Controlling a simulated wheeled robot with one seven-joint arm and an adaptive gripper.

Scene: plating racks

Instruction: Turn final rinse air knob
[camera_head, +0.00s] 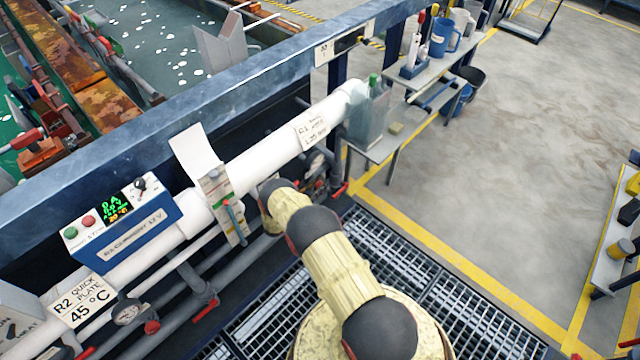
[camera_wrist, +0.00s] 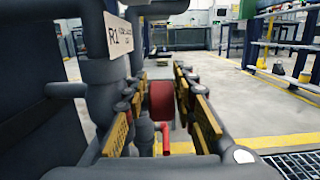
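A red knob (camera_wrist: 161,100) shows in the middle of the wrist view, on the dark pipework. No label naming it as the final rinse air knob can be read. My gripper (camera_wrist: 162,112) is open, with one yellow-plated finger on each side of the knob. I cannot tell whether the fingers touch it. A red handle (camera_wrist: 165,138) shows just below the knob. In the head view my arm reaches down to the pipes below the white pipe, and the gripper itself is hidden there.
Grey vertical pipes (camera_wrist: 100,95) stand close on the left of the wrist view, under an R1 tag (camera_wrist: 120,36). In the head view, a white pipe (camera_head: 262,158) and a control box (camera_head: 122,226) line the tank wall. A small bench (camera_head: 382,148) stands beyond.

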